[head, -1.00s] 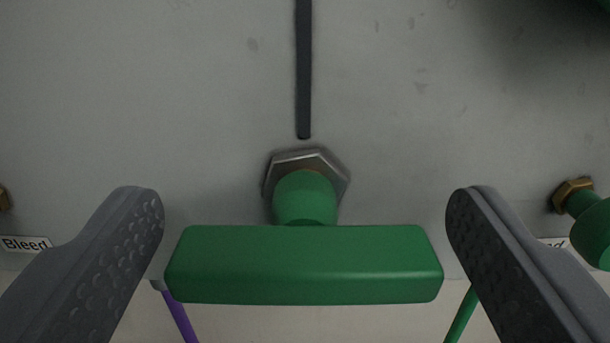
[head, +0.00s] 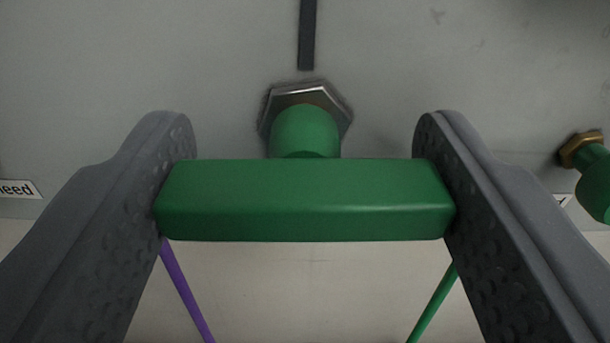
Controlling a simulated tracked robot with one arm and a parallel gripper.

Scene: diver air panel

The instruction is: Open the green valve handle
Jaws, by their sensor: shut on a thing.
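The green valve handle (head: 305,200) is a bar lying level across the middle of the head view. Its round green stem (head: 305,132) runs back to a silver hex nut (head: 330,97) on the grey panel. My gripper (head: 304,140) has one grey finger at each end of the bar. Both fingers touch the bar's ends, so the gripper is shut on the handle. The fingertips reach past the bar toward the panel. The lower parts of the fingers run out of the frame.
The grey panel (head: 150,60) fills the upper background, with a dark vertical strip (head: 307,35) above the nut. A smaller green knob (head: 598,185) with a brass nut is at the right. A partly cut label (head: 18,189) is at the left. Purple (head: 185,290) and green (head: 433,300) lines show below.

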